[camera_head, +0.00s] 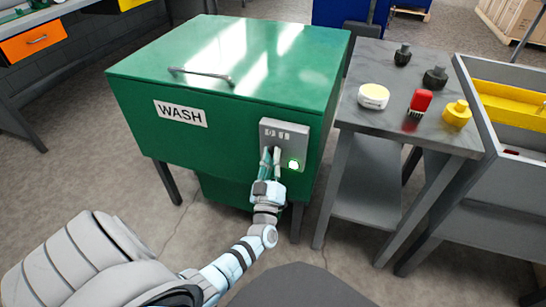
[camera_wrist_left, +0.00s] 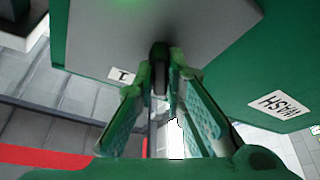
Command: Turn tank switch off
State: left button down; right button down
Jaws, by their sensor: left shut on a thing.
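The green wash tank (camera_head: 200,70) stands in the middle of the head view with a WASH label on its front. A grey switch panel (camera_head: 284,132) is on its front right, with a lit green lamp (camera_head: 293,165). My left gripper (camera_head: 270,158) is at the panel, left of the lamp, shut on the switch. In the left wrist view the dark switch handle (camera_wrist_left: 159,68) shows between the fingertips of my left gripper (camera_wrist_left: 160,85), against the grey panel (camera_wrist_left: 130,30). The fingers hide part of the switch in the head view. My right gripper is not in view.
A grey side table (camera_head: 385,110) right of the tank holds a white round container (camera_head: 373,96), a red item (camera_head: 419,102), a yellow bottle (camera_head: 457,113) and two dark pieces. A grey bin (camera_head: 470,185) stands further right. An orange drawer (camera_head: 33,41) is at far left.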

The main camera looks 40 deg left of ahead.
pick_arm(q)
jog(key=c, duration=1.7)
grip_release()
jog(key=shift+o, duration=0.2)
jog(key=shift+d, duration=0.1)
jog(key=v, duration=0.7)
jog(key=shift+s, duration=0.15)
jog(key=shift+f, duration=0.15)
